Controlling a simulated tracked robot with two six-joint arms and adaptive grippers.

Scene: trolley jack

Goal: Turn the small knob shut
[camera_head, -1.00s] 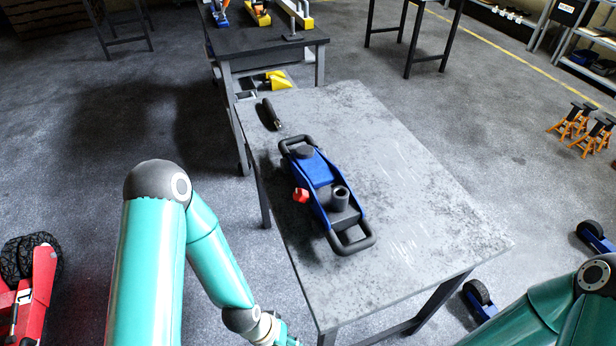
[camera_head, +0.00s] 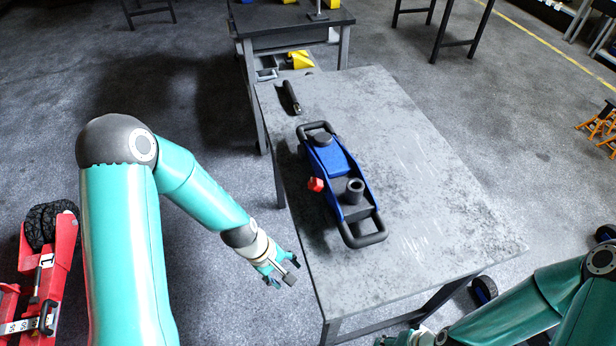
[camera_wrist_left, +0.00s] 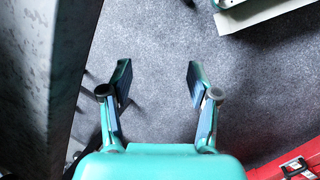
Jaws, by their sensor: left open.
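A small red knob (camera_head: 315,184) sticks out from the left side of the blue trolley jack (camera_head: 333,158), which lies on the grey metal table (camera_head: 430,190). My left gripper (camera_head: 283,276) is open and empty, left of the table's near left edge and apart from the knob. In the left wrist view its two fingers (camera_wrist_left: 158,82) stand wide apart over the floor, with the table edge at the left. The knob is not in the wrist view. My right arm's end (camera_head: 405,340) is at the bottom edge, mostly cut off, so its fingers cannot be made out.
A black bar (camera_head: 291,98) lies at the table's far left corner. A dark workbench (camera_head: 290,18) stands behind. A red jack (camera_head: 48,270) is on the floor at the left. The table's right half is clear.

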